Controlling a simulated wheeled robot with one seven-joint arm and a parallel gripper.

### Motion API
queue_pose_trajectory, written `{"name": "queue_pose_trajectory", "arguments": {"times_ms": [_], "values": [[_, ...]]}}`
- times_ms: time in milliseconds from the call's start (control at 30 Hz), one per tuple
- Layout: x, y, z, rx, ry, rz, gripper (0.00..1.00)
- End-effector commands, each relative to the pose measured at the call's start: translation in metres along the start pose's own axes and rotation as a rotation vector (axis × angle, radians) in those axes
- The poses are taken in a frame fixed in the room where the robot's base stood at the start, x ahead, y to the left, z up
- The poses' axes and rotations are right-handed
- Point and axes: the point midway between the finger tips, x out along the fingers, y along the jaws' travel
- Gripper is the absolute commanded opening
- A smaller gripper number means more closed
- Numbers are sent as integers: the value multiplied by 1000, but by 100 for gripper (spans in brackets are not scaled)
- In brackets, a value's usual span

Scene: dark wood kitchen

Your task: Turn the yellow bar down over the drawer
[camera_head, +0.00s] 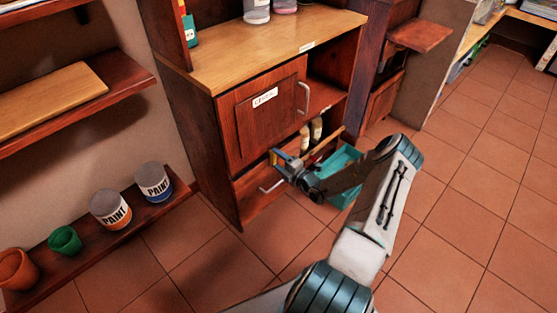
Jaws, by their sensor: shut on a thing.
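A yellow bar (326,144) shows at the lower front of the wooden cabinet, slanting up to the right from beside my gripper. My gripper (276,157) is at the cabinet's lower front and is shut on the bar; the contact is small and partly hidden by the gripper body. The drawer (250,207) is low in the cabinet, below the gripper, with a silver handle (270,187). The bar's near end is hidden.
A labelled cabinet door (262,120) with a metal handle is above the gripper. A teal bin (342,163) stands right of the gripper, partly behind my arm. Paint cans (153,182) sit on a low shelf at left. Tiled floor is clear at right.

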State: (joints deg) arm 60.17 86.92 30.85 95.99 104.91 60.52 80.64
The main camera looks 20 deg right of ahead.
Motion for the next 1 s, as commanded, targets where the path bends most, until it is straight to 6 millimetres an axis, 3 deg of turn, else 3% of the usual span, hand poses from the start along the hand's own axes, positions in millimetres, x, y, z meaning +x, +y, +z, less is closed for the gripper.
{"name": "queue_pose_trajectory", "arguments": {"times_ms": [433,467,533,833,1000], "values": [[-1,-1,-1,16,0,-2,43],[-1,-1,-1,16,0,-2,71],[-1,-1,-1,15,0,-2,87],[-1,0,-1,12,0,-1,87],[-19,1,1,12,-3,-2,87]]}}
